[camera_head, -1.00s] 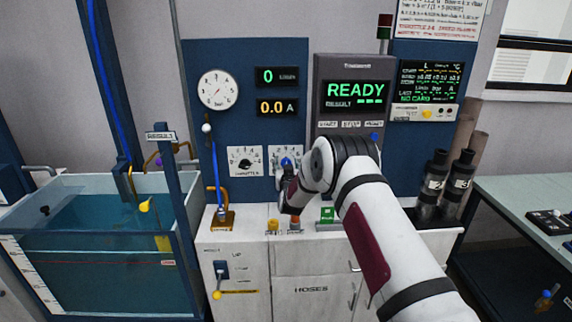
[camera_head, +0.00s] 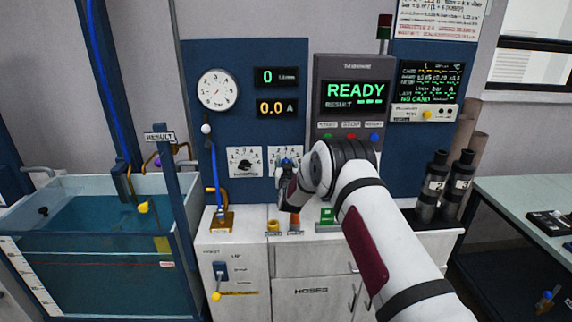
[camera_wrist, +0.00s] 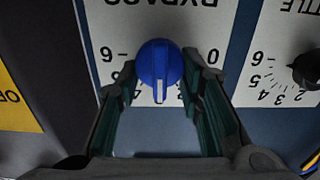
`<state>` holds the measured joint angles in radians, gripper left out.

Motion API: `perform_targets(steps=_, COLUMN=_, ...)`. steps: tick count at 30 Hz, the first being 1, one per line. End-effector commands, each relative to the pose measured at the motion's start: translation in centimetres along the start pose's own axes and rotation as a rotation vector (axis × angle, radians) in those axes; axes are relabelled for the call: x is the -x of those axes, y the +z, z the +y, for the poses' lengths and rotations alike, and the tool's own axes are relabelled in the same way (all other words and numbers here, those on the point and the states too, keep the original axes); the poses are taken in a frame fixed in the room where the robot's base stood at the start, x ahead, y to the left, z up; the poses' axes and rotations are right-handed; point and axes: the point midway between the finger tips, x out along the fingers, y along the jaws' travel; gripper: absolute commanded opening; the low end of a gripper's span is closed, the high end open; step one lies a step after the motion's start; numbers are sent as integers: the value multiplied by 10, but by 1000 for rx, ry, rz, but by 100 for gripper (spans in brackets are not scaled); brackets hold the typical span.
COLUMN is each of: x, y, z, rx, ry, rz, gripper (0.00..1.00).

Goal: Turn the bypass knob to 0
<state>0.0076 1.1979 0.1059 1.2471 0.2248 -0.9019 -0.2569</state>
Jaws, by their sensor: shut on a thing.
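The blue bypass knob (camera_wrist: 158,57) shows in the wrist view on a white dial plate (camera_wrist: 135,22) whose lettering is upside down there. The pale line on the knob points down in that picture. The 0 mark is to the knob's right and a 6 is to its left. My gripper (camera_wrist: 158,80) has one finger on each side of the knob and is shut on it. In the head view my gripper (camera_head: 288,185) is at the panel and covers much of the bypass dial; a bit of blue shows above it.
The black throttle knob (camera_wrist: 306,70) is to the right in the wrist view; it also shows in the head view (camera_head: 245,166). Below the panel are a yellow fitting (camera_head: 273,226) and an orange fitting (camera_head: 295,225) on the white cabinet (camera_head: 235,250). A water tank (camera_head: 90,240) stands left.

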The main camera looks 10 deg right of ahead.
Motion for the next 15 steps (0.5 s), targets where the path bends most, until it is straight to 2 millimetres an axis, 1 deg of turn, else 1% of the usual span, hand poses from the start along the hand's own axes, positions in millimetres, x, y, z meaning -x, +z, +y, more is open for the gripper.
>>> perform_targets(steps=8, x=-1, y=0, z=-2, rx=126, ry=0, rz=2, gripper=6)
perform_targets(steps=15, x=-2, y=1, z=-5, rx=332, ry=0, rz=2, gripper=6)
